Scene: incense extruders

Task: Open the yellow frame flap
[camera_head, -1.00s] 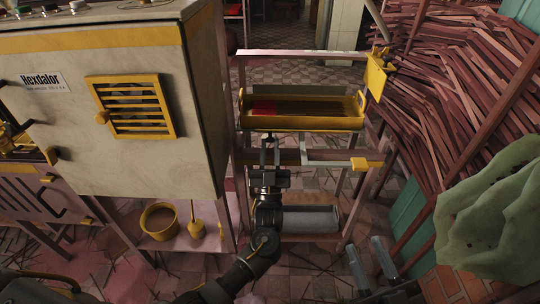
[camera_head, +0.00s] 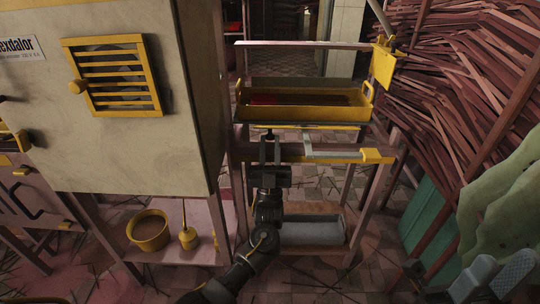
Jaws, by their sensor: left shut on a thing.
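A yellow-edged tray-like frame (camera_head: 300,112) is on the metal stand in the middle, with dark and reddish material inside. My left gripper (camera_head: 269,143) is just below its front edge, left of its middle. It is shut on a small dark knob (camera_head: 269,132) there; the contact is small and partly hidden. Another yellow plate (camera_head: 383,66) hangs at the stand's upper right corner. A yellow slatted frame with a knob (camera_head: 113,75) is on the machine's front and looks closed. My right gripper (camera_head: 494,275) is at the lower right, its two grey pads apart and empty.
The large beige machine (camera_head: 190,120) stands close on the left. A yellow-ended bar (camera_head: 375,156) crosses the stand below the tray. A yellow bowl (camera_head: 149,230) sits on a low shelf. Bundled reddish sticks (camera_head: 460,70) and a pale green form (camera_head: 500,205) crowd the right.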

